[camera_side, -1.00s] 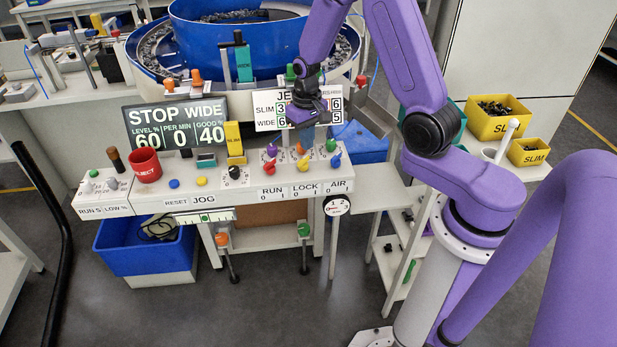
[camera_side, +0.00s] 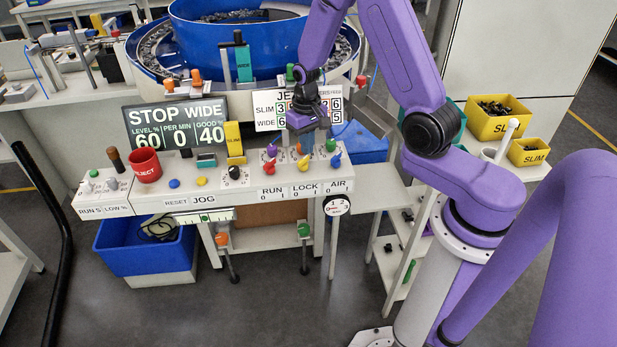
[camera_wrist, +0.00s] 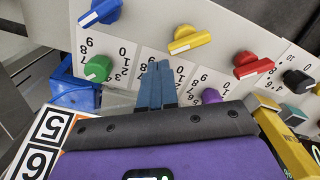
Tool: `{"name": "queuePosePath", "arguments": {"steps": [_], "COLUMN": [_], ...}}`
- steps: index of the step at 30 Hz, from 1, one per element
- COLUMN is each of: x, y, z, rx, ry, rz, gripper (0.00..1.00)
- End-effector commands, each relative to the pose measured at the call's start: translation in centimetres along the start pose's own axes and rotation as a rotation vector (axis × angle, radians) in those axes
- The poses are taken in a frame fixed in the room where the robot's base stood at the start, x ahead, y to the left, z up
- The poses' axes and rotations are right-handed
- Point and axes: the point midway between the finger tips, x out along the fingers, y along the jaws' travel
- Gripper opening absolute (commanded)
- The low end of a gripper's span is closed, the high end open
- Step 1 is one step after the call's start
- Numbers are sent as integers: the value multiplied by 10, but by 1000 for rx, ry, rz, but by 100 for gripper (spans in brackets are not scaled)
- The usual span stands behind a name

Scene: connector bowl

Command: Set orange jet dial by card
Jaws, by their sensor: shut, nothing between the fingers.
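The jet dials stand at the right of the panel: a purple dial (camera_side: 272,150), a green dial (camera_side: 331,145) and the orange dial (camera_side: 299,148) between them. My gripper (camera_side: 304,136) is just above the orange dial, pointing down. In the wrist view my shut, empty fingers (camera_wrist: 155,86) cover the orange dial and its pointer, between the green dial (camera_wrist: 98,69) and purple dial (camera_wrist: 211,97); contact cannot be told. The jet card (camera_side: 266,112) has SLIM and WIDE rows; my gripper hides its middle. Its right column reads 6 over 5. The display (camera_side: 176,122) reads STOP WIDE.
Red (camera_side: 270,167), yellow (camera_side: 303,163) and blue (camera_side: 336,160) switches sit in front of the dials, marked RUN, LOCK and AIR. A yellow upright piece (camera_side: 235,140) and a red REJECT cup (camera_side: 146,165) stand left. The blue feeder bowl (camera_side: 205,45) is behind.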

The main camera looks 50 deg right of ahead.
Motion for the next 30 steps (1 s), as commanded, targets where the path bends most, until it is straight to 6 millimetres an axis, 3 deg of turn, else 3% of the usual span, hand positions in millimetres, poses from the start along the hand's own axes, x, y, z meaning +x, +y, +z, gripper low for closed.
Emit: {"name": "queuePosePath", "arguments": {"steps": [17, 30], "x": [-2, -4], "y": [3, 3], "z": [-8, 1], "rx": [1, 1], "ry": [22, 19], "rz": [-2, -2], "gripper": [0, 0]}}
